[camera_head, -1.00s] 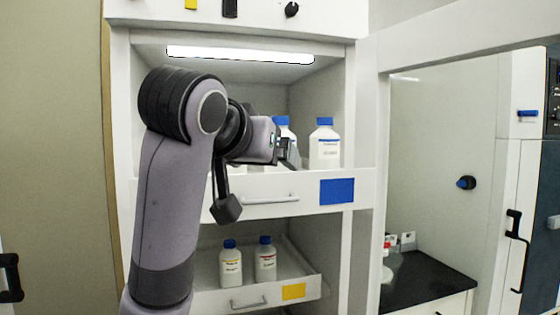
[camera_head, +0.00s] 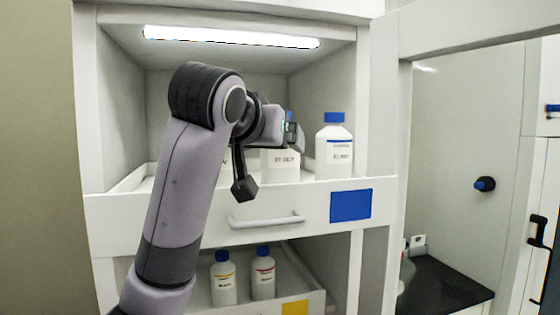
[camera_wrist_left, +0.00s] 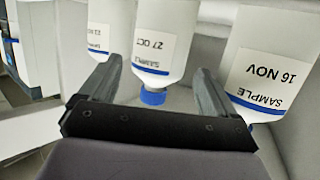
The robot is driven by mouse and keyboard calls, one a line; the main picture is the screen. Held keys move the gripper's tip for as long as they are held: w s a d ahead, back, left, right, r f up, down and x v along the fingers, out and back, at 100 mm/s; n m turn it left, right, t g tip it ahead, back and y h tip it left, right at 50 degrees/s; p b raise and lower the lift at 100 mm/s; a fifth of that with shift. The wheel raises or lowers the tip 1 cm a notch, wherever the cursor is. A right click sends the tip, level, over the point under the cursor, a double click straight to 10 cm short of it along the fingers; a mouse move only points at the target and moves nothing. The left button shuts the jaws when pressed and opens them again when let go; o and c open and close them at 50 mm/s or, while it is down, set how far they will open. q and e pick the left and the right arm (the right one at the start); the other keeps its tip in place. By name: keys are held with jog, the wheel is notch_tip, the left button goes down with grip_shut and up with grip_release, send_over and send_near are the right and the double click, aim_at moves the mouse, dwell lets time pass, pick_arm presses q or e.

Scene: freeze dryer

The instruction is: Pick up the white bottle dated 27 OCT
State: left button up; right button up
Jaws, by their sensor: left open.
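The white bottle dated 27 OCT (camera_wrist_left: 160,45) is central in the left wrist view, which shows bottles upside down. Its blue cap (camera_wrist_left: 152,97) appears between the fingers of my open left gripper (camera_wrist_left: 158,66); I see no contact. In the head view, my left gripper (camera_head: 296,134) covers the top of the middle bottle (camera_head: 281,168) on the upper shelf drawer. That label is blurred but looks like 27 OCT. My right gripper is not in view.
A bottle dated 16 NOV (camera_wrist_left: 265,65) is close on one side, and another bottle (camera_wrist_left: 108,30) on the other. A blue-capped bottle (camera_head: 334,148) stands right in the upper drawer (camera_head: 270,208). Two bottles stand below (camera_head: 223,285). A cabinet wall (camera_head: 384,110) borders the right.

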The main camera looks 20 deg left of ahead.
pick_arm(q)
jog(key=p+x, duration=0.1)
jog(key=x, duration=0.5)
jog(key=shift+w+p, duration=0.2)
jog(key=shift+p, duration=0.15)
jog(key=c, duration=1.1)
jog(key=shift+r, duration=0.2)
jog(key=shift+c, duration=0.2)
